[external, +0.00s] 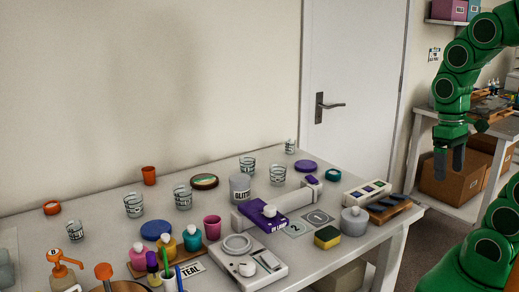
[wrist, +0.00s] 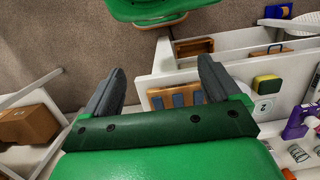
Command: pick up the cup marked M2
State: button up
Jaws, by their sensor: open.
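Several clear cups with dark printed markings stand on the white table in the external view: one at the left (external: 134,205), one beside it (external: 182,197), one near the back (external: 247,166), one right of the grey tub (external: 278,174), and a small one at the far back (external: 290,146). Their print is too small to read, so I cannot tell which is marked M2. My gripper (external: 449,162) is open and empty, pointing down beyond the table's right end, well away from the cups. Its two spread fingers also show in the wrist view (wrist: 162,72).
A scale (external: 250,268), purple box (external: 262,217), yellow sponge (external: 327,237), round grey bottle (external: 354,221) and wooden rack (external: 389,208) crowd the table's front and right. A shelf with cardboard boxes (external: 452,180) stands behind my gripper.

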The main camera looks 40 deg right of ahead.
jog(key=w+a+m+y, duration=0.4)
jog(key=w+a+y, duration=0.1)
jog(key=w+a, duration=0.75)
jog(key=m+t+y, duration=0.7)
jog(key=m, duration=1.1)
send_near(271, 172)
jog(key=shift+w+a+f, duration=0.2)
jog(key=shift+w+a, duration=0.15)
jog(key=shift+a, duration=0.15)
jog(key=shift+w+f+m, duration=0.1)
jog(key=shift+w+m, duration=0.05)
jog(key=shift+m, duration=0.15)
jog(key=shift+f+x, duration=0.15)
jog(key=shift+x, duration=1.75)
jog(key=shift+f+x, duration=0.15)
jog(key=shift+x, duration=1.75)
jog(key=shift+w+d, duration=0.15)
jog(key=shift+d, duration=0.05)
jog(key=c, duration=1)
